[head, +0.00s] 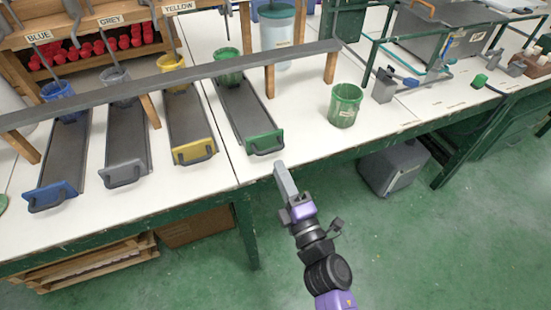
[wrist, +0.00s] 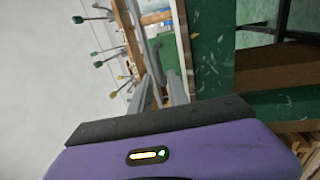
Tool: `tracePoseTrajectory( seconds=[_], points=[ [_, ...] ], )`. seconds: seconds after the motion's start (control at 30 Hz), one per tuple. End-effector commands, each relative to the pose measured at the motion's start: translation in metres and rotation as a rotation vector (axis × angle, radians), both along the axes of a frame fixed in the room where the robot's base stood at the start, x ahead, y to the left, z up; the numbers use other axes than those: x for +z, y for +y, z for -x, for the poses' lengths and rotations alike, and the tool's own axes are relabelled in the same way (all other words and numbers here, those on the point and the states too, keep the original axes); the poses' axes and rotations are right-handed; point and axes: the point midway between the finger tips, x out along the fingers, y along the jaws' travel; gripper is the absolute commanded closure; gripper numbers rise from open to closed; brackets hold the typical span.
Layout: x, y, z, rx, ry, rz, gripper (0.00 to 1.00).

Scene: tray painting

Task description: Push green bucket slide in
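The green bucket (head: 229,73) stands at the far end of the green slide, a long dark tray. The slide's green front plate (head: 264,142), with a dark handle, is at the table's front edge and sticks out farther than its bare tray (head: 245,105). My gripper (head: 280,168) is just in front of and below this plate, a little right of it, and looks apart from it. It holds nothing that I can see. In the wrist view its grey fingers (wrist: 162,88) point toward the table; whether they are shut is unclear. A green patch (wrist: 168,52) shows beyond them.
Blue (head: 52,192), grey (head: 125,172) and yellow (head: 195,150) slides lie to the left, each with a bucket behind. A grey rail (head: 180,75) on wooden posts crosses above them. Another green bucket (head: 345,104) stands on the table to the right. Floor around my arm is clear.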

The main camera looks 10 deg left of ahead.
Motion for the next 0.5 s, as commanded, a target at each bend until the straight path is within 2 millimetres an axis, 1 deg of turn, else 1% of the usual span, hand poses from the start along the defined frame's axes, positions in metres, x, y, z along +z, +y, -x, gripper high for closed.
tracePoseTrajectory(
  seconds=[0.13,0.37,0.47,0.5],
  points=[
    [-0.0012,-0.0042,0.0061,-0.001,0.001,-0.001,0.79],
    [-0.0016,-0.0043,0.0066,0.000,0.000,0.000,0.79],
    [-0.0012,-0.0046,0.0062,-0.001,0.002,-0.004,0.62],
    [-0.0005,-0.0053,0.0057,-0.004,0.006,-0.012,0.54]
  ],
)
